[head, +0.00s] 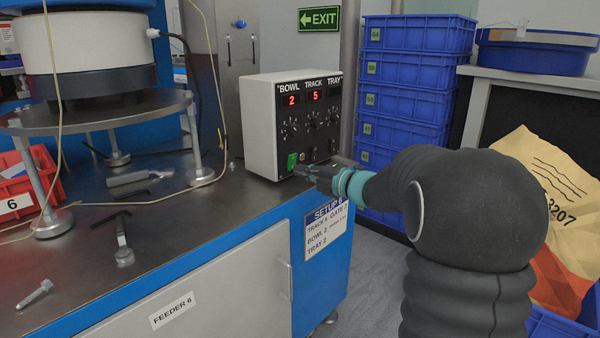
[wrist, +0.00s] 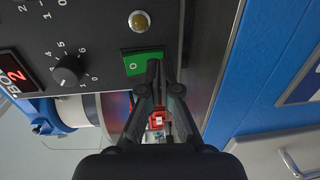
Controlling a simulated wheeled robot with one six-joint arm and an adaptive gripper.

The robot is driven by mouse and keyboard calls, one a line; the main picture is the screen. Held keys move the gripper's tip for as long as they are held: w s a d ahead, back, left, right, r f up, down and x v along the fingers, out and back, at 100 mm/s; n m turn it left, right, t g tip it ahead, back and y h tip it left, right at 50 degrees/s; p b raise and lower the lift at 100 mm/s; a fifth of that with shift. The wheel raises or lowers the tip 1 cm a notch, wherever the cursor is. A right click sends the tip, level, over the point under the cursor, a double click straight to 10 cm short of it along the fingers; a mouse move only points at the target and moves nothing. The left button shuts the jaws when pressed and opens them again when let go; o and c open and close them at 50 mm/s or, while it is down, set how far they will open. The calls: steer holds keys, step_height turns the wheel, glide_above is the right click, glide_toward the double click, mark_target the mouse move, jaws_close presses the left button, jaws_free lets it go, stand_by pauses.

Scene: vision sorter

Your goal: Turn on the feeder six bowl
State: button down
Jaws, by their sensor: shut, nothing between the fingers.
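The control box (head: 262,130) stands on the bench, with BOWL, TRACK and TRAY columns. Its BOWL display shows 2 and its TRACK display 5. Under the BOWL knob (head: 290,127) is a green rocker switch (head: 291,161). The switch also shows in the wrist view (wrist: 136,65), a 0 mark visible, its right part hidden by a finger. My gripper (head: 302,170) is shut and empty, its tips at the switch's edge; I cannot tell if they touch it. In the wrist view my gripper (wrist: 162,66) overlaps the switch. The white feeder bowl (head: 88,42) stands at left.
A small lamp (wrist: 139,21) sits beside the switch. Loose tools, a bolt (head: 36,294) and a red bin (head: 30,190) are on the bench. A setup card (head: 327,226) is on the bench's end. Blue crates (head: 405,95) are stacked behind my arm.

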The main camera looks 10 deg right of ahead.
steer(key=f+v, duration=0.2)
steer(key=v, duration=1)
steer(key=shift+s+d+f+b, duration=0.2)
steer(key=shift+s+f+b, duration=0.05)
steer(key=shift+s+b, duration=0.2)
